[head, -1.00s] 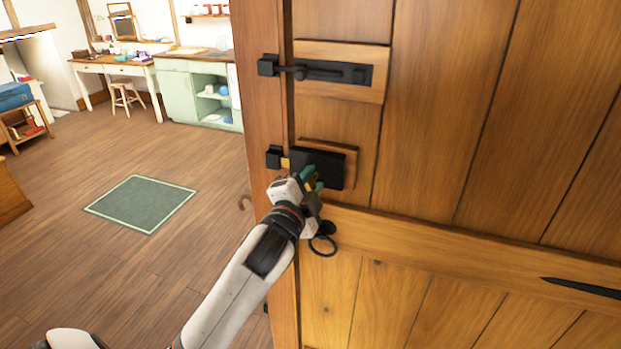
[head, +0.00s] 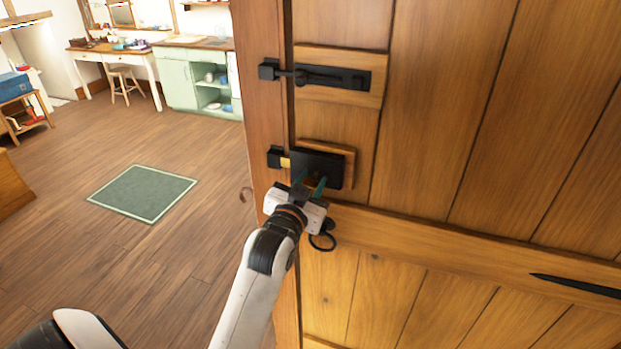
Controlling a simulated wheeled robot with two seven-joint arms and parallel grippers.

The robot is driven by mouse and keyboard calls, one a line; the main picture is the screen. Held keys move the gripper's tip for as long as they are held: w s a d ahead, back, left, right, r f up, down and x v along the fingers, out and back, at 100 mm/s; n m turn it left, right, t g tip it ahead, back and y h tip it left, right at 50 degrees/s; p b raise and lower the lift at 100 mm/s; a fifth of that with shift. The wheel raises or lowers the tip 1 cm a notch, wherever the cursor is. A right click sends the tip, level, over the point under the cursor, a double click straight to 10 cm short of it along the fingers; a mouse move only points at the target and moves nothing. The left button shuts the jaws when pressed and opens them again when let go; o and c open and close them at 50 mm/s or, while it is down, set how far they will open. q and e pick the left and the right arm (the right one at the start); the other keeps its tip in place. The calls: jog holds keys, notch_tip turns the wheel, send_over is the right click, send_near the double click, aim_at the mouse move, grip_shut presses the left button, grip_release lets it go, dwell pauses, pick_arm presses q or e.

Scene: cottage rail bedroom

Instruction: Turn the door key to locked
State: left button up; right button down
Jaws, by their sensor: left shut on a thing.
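The wooden door (head: 440,130) fills the right of the head view. A black lock box (head: 325,166) is mounted on it near its left edge, with a brass-coloured bolt (head: 285,163) showing between the box and the black keeper (head: 275,156) on the frame. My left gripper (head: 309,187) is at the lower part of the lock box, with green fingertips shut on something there. The key itself is hidden by the gripper, so I cannot tell its angle. My right gripper is not in view.
A black sliding bolt (head: 330,76) sits higher on the door. A black ring handle (head: 322,236) hangs just below my left gripper. The room at left has open wooden floor, a green rug (head: 143,192), a stool (head: 124,84) and a green cabinet (head: 180,85).

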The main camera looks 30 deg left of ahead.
pick_arm(q)
jog(key=shift+n+p, duration=0.4)
jog(key=shift+n, duration=0.8)
jog(key=shift+f, duration=0.1)
jog(key=o, duration=1)
jog(key=shift+v, duration=6)
